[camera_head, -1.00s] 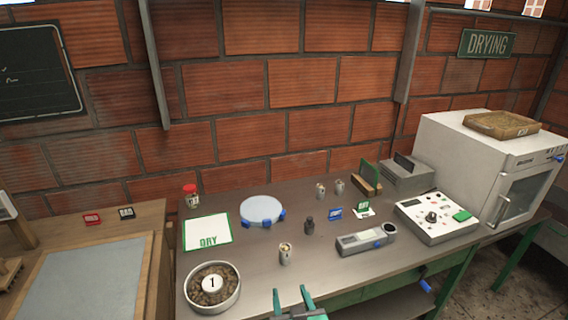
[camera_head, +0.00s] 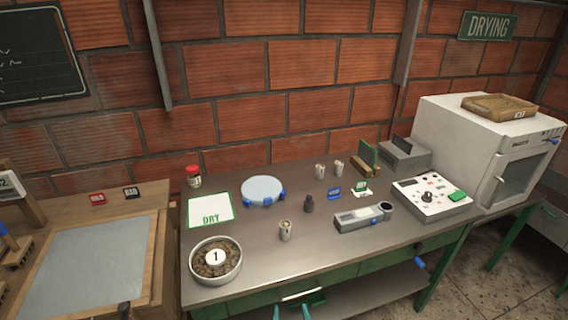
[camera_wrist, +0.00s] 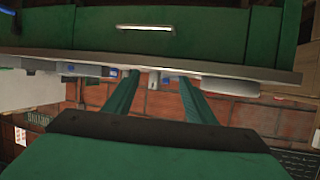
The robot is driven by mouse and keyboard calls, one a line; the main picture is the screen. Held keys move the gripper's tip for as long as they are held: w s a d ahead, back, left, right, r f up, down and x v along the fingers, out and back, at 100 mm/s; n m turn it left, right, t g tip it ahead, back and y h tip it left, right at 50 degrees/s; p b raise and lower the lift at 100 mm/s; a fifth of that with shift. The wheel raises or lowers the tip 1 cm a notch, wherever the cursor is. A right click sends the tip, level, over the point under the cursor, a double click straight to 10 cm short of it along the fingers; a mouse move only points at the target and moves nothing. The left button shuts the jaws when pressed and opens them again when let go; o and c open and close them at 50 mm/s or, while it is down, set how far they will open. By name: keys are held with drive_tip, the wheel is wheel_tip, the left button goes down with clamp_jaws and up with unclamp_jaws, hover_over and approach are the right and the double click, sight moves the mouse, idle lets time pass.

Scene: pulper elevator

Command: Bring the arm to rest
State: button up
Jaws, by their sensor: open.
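My gripper (camera_wrist: 157,92) is open and empty in the wrist view, its two green fingers apart. The tips of its fingers also show at the bottom edge of the head view (camera_head: 291,312), in front of the metal workbench (camera_head: 262,263) and near its green drawer front. The wrist view is upside down and shows the bench edge (camera_wrist: 240,70) and a green drawer (camera_wrist: 140,28) with a light handle beyond the fingers. Nothing is touched by the fingers as far as I can see.
A bowl of beans (camera_head: 216,262) marked 1 stands near the bench's front left. A metal cylinder (camera_head: 285,231), a handheld meter (camera_head: 362,217) and a control box (camera_head: 431,197) stand further right. A white oven (camera_head: 476,150) is at the right end. The floor at right is clear.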

drive_tip(key=s+f+m+h, duration=0.1)
drive_tip(key=s+f, duration=0.1)
drive_tip(key=s, duration=0.7)
drive_tip(key=s+f, duration=0.3)
drive_tip(key=s, duration=0.5)
drive_tip(key=s+a+r, duration=0.1)
drive_tip(key=s+r, duration=0.1)
drive_tip(key=s, duration=0.5)
drive_tip(key=s+a+r+t, duration=0.1)
drive_tip(key=s+r, duration=0.1)
drive_tip(key=s, duration=0.5)
drive_tip(key=shift+r+t, duration=0.3)
